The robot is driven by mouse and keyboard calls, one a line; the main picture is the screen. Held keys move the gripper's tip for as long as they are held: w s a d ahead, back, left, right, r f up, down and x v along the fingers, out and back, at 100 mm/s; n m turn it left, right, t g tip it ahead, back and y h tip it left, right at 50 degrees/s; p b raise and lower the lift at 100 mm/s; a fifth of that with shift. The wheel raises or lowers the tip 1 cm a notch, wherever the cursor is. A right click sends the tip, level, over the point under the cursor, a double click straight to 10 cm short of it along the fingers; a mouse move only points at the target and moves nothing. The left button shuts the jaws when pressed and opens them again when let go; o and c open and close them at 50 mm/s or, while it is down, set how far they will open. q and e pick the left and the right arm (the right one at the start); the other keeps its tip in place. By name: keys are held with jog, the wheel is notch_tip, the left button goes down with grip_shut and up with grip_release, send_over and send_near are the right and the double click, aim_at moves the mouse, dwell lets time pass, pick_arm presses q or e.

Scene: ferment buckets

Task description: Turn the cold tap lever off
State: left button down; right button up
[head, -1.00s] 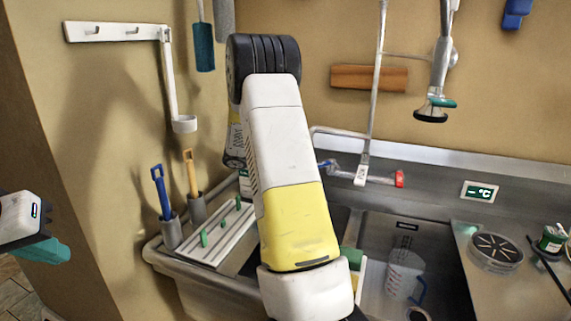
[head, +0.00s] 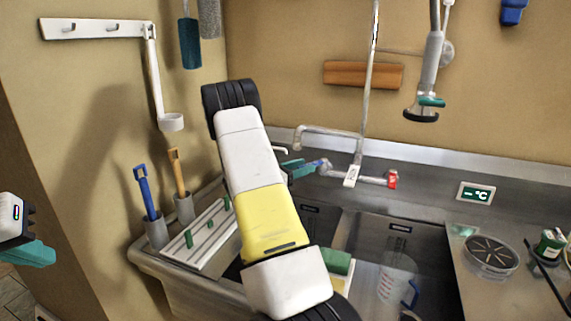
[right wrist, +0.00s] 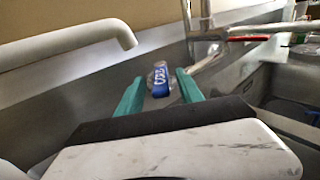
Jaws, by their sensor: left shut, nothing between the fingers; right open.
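The cold tap lever (head: 317,164) is blue and sits at the left end of the tap body above the sink. In the right wrist view the blue lever (right wrist: 161,78), with pale lettering, lies ahead between my finger lines. My right gripper (head: 300,168) is open just left of the lever in the head view. In the right wrist view its teal fingers (right wrist: 160,92) stand apart, one on each side of the lever; I cannot tell whether they touch it. My left gripper (head: 32,254) is shut and empty at the far left, away from the sink.
The tap spout (head: 325,131) is close above my right gripper. A spray head (head: 422,110) hangs further right. The sink holds a clear jug (head: 396,280).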

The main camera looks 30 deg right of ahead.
aim_at(321, 161)
jog(key=shift+w+d, duration=0.15)
jog(key=shift+d, duration=2.1)
grip_shut()
